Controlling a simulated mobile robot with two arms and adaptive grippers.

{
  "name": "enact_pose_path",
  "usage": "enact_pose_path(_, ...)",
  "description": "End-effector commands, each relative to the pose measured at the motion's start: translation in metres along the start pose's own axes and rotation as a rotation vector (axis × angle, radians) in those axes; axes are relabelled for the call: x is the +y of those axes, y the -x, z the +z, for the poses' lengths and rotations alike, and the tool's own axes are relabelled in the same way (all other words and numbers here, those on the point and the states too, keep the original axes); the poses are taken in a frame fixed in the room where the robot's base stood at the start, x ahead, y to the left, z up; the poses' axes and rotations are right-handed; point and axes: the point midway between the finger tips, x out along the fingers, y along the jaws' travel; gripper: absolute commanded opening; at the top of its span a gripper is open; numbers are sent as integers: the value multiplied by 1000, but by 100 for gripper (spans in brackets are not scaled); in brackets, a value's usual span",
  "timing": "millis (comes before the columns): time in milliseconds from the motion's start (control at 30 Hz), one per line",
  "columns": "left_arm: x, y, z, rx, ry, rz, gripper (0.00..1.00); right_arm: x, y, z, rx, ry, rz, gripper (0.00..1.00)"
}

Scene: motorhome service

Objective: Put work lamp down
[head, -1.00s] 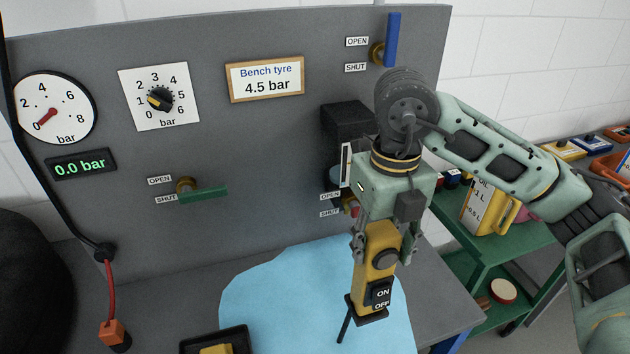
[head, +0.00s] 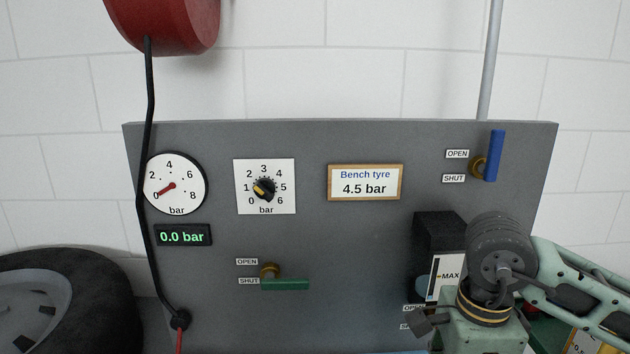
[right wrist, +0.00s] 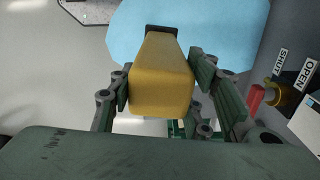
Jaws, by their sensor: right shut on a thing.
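The work lamp (right wrist: 160,85) is a yellow block with a dark foot, seen from above in the right wrist view. My right gripper (right wrist: 165,95) is shut on it, with one green-grey finger along each side. A light blue mat (right wrist: 235,30) lies below and beyond the lamp. Whether the lamp's foot touches the mat cannot be told. In the head view only my right wrist shows at the lower right; the lamp and fingers are below the frame. My left gripper is not in view.
A grey panel (head: 330,240) stands behind, with a gauge (head: 176,183), a dial (head: 264,187), a green lever (head: 285,285) and a blue lever (head: 494,155). A black tyre (head: 90,285) is at the lower left. A red reel (head: 165,22) hangs above.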

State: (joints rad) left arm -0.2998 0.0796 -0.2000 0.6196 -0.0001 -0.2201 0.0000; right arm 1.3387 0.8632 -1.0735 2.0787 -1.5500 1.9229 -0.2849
Motion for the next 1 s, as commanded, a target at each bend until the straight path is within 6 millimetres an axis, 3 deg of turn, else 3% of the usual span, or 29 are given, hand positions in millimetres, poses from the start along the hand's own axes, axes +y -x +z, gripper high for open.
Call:
enact_pose_path(700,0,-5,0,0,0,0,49,3,-25,10,0,1327,-2,0)
enact_pose_path(1000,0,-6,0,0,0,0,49,4,-31,12,-1,1640,-2,0)
